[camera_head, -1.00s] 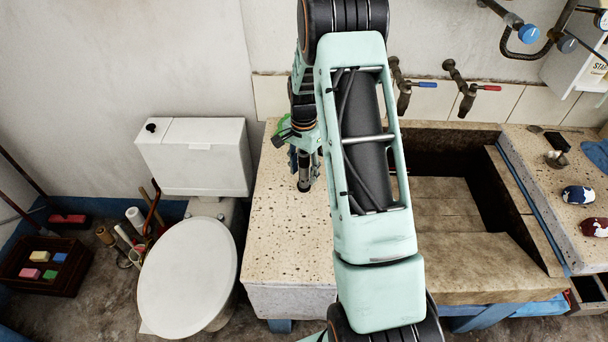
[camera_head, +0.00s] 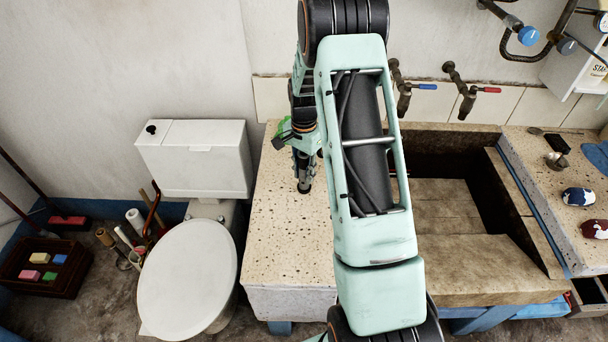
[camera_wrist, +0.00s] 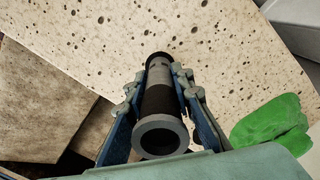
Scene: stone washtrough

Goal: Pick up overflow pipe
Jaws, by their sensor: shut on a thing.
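The overflow pipe (camera_wrist: 160,135) is a dark tube with grey bands and an open grey ring at its near end. In the wrist view it lies between the two fingers of my gripper (camera_wrist: 160,88), which is shut on it. In the head view the lower part of the pipe (camera_head: 304,185) shows below my gripper (camera_head: 304,158), upright over the speckled stone counter. I cannot tell whether its foot touches the counter. My arm hides part of the counter.
A green cloth-like thing (camera_wrist: 270,135) lies on the speckled counter (camera_head: 270,240) beside my gripper. The stone trough (camera_head: 445,235) is to the right, below two taps (camera_head: 462,90). A toilet (camera_head: 190,280) stands to the left. The counter's front part is clear.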

